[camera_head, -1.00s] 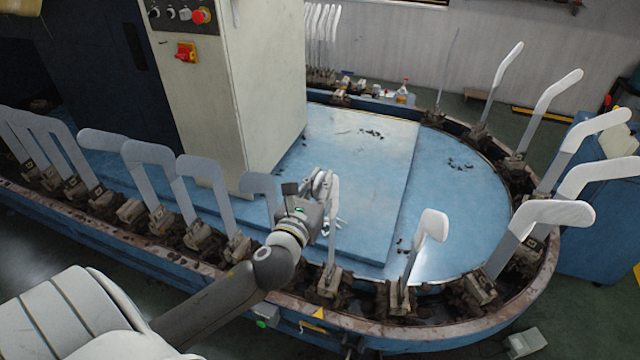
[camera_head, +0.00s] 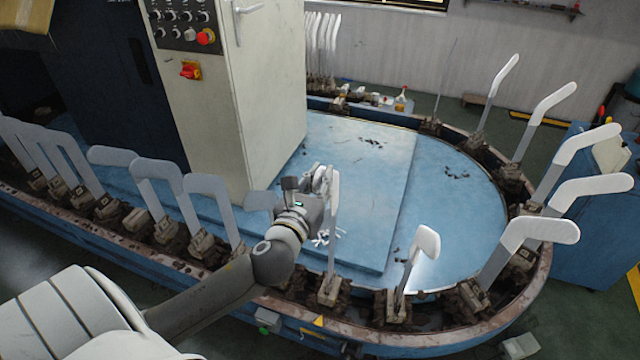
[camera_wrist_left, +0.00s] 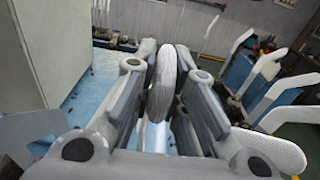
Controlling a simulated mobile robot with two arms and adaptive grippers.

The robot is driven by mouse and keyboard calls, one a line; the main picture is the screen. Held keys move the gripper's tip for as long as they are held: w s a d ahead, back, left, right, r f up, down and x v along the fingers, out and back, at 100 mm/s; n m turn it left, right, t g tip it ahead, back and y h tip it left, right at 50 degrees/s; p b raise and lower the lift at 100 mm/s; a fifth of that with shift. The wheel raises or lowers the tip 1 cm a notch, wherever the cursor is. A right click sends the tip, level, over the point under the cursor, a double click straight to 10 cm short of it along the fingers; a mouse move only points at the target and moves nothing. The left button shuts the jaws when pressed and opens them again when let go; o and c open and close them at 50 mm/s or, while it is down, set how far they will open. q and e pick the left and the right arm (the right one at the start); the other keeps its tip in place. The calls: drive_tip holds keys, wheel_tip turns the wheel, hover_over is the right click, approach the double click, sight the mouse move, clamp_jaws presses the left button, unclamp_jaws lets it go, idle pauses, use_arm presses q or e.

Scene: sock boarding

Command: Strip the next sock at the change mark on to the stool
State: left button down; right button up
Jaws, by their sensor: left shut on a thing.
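My left gripper (camera_head: 325,182) is at the top of a board on the near side of the oval track. It is shut on a white sock (camera_head: 334,187), and the grey board (camera_head: 331,250) shows below it. In the left wrist view the sock (camera_wrist_left: 166,78) stands edge-on between the two fingers. A yellow triangular mark (camera_head: 318,321) is on the track's outer side, just below this board's base. How far the sock still covers the board is hard to tell. I cannot make out the stool. My right gripper is not in view.
Boards with white socks follow to the right, the nearest being a sock (camera_head: 426,242) on a short-looking board. Bare grey boards (camera_head: 208,186) stand to the left. A tall cabinet (camera_head: 270,90) rises behind my gripper. The blue platform (camera_head: 460,205) inside the track is mostly clear.

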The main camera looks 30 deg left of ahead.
use_arm(q)
wheel_tip(320, 180, up, 8)
drive_tip(key=shift+f, duration=0.15)
idle(0.6)
